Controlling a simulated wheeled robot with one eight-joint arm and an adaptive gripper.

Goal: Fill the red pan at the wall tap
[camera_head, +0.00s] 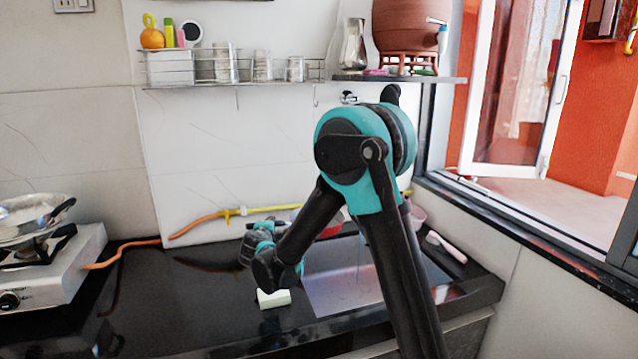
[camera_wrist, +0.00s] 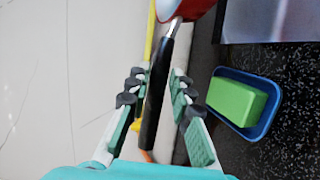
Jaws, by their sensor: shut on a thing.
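The red pan (camera_wrist: 182,9) shows at the top of the wrist view, with its long black handle (camera_wrist: 156,100) running down between my fingers. My gripper (camera_wrist: 159,78) is shut on this handle. In the head view my gripper (camera_head: 262,240) is low over the black counter near the wall, and a strip of the red pan (camera_head: 331,231) shows behind my arm at the sink.
The sink (camera_head: 345,288) is right of my gripper, partly behind my arm. A green sponge (camera_wrist: 236,98) lies in a blue dish (camera_wrist: 262,126). A gas stove (camera_head: 50,270) stands at the left. A shelf (camera_head: 440,79) with a clay pot (camera_head: 412,28) is above. The left counter is mostly clear.

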